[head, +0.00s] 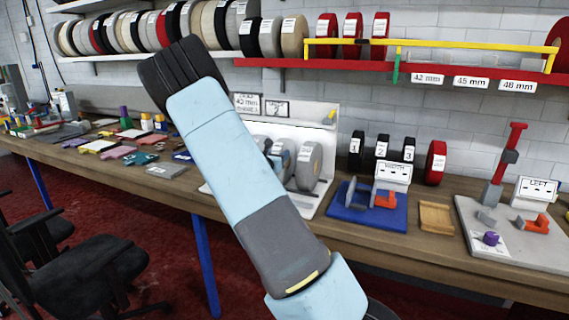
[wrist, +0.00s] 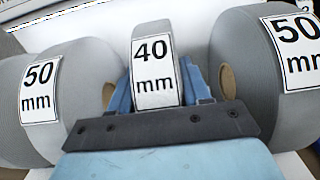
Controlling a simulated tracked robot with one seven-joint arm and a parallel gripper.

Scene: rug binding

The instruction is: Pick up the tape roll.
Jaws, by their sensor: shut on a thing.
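In the wrist view, a narrow grey tape roll labelled "40 mm" (wrist: 153,65) stands upright between my gripper's blue fingers (wrist: 155,85). My gripper is shut on it. A wider grey roll labelled "50 mm" (wrist: 45,95) is close on the left, and another "50 mm" roll (wrist: 272,75) is close on the right. In the head view, my arm hides much of the gripper area. Grey rolls (head: 308,166) show beside it on a white stand (head: 325,140). I cannot tell whether the held roll touches the stand.
The white stand has a sign reading "40 mm" (head: 246,103). To its right are a blue fixture (head: 376,217), several small numbered rolls (head: 382,147), a wooden tray (head: 436,218) and a grey fixture board (head: 505,240). A red shelf (head: 300,63) runs above. Chairs (head: 80,270) stand at left.

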